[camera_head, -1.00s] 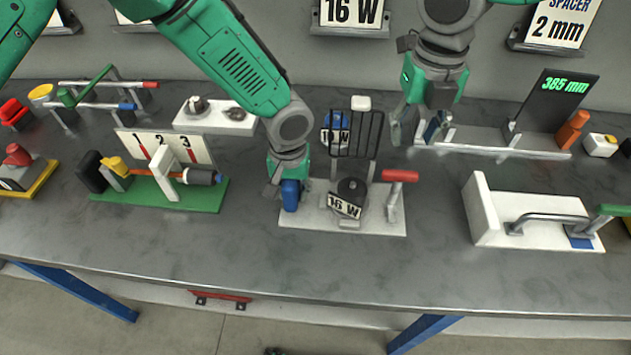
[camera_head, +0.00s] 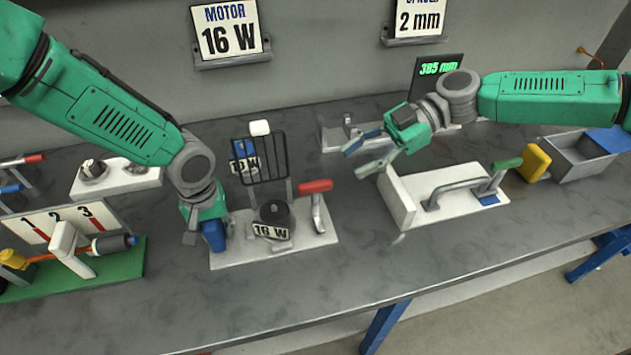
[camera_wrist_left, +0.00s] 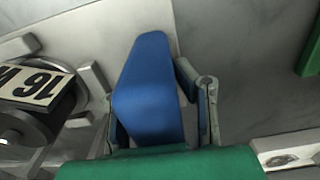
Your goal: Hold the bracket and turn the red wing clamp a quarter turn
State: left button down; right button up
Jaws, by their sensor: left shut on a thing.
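A white base plate (camera_head: 280,250) carries a dark round motor (camera_head: 275,212) labelled 16 W, with a black wire guard (camera_head: 266,158) standing behind it. The red wing clamp (camera_head: 316,186) sits on a grey post at the plate's right side. My left gripper (camera_head: 207,232) is shut on the blue bracket grip (camera_head: 214,236) at the plate's left end. In the left wrist view the blue grip (camera_wrist_left: 148,95) stands between the two fingers. My right gripper (camera_head: 362,157) is open and empty, right of and above the red clamp, apart from it.
A white fixture (camera_head: 401,204) with a grey bar and green handle stands right of the plate, below my right gripper. A green board (camera_head: 125,262) with a numbered panel is at left. A white block (camera_head: 115,180) with knobs stands behind. The table front (camera_head: 300,300) is clear.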

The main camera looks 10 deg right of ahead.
aim_at(320, 181)
jog(key=a+f, duration=0.1)
jog(key=a, duration=0.1)
jog(key=a+f+m+t, duration=0.1)
jog(key=a+f, duration=0.1)
jog(key=a, duration=0.1)
jog(key=a+f+m, duration=0.1)
jog(key=a+f, duration=0.1)
jog(key=a, duration=0.1)
jog(key=shift+w+a+y, duration=0.1)
jog(key=shift+a+y, duration=0.05)
jog(key=shift+y, duration=0.25)
grip_shut()
